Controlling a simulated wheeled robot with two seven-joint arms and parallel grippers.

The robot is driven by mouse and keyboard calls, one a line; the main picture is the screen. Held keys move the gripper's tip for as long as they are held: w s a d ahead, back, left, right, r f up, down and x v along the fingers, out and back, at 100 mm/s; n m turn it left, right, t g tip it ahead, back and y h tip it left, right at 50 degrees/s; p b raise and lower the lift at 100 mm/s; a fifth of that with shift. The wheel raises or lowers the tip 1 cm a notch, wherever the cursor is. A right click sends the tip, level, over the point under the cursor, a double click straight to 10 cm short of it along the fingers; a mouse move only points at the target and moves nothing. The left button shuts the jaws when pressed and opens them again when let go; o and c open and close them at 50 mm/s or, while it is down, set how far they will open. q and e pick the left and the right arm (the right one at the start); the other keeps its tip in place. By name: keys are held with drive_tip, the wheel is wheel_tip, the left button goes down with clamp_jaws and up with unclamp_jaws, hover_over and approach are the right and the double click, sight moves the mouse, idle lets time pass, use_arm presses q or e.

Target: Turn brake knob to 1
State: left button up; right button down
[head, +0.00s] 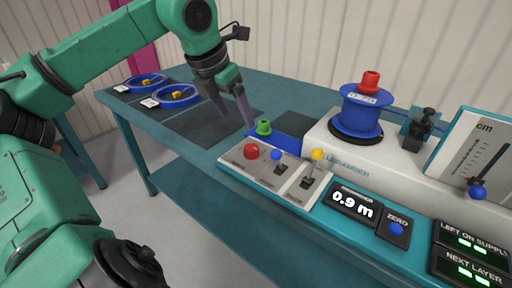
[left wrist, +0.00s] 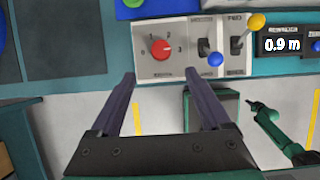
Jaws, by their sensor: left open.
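The red brake knob (head: 251,151) sits on the light control panel (head: 235,157) at the table's front edge. In the left wrist view the red knob (left wrist: 160,48) has small numbers around it, and its pointer is too small to read surely. My left gripper (head: 233,110) is open and empty, above and a little left of the knob in the head view. Nothing touches the knob.
A blue-knobbed switch (head: 276,156) and a yellow-tipped lever (head: 316,156) stand right of the knob. A green knob (head: 263,127) is behind it. A blue reel (head: 356,112), a 0.9 m display (head: 352,201) and a zero button (head: 396,229) are farther right. Blue trays (head: 172,96) lie left.

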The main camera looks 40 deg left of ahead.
use_arm(q)
approach(251, 147)
drive_tip(key=x, duration=0.8)
drive_tip(key=shift+f, duration=0.2)
drive_tip(key=shift+w+f, duration=0.15)
drive_tip(key=shift+f, duration=0.15)
use_arm(e)
drive_tip(key=shift+a, duration=0.15)
use_arm(q)
drive_tip(key=shift+c, duration=0.3)
clamp_jaws()
use_arm(e)
drive_tip(key=shift+f, duration=0.1)
drive_tip(key=shift+s, duration=0.1)
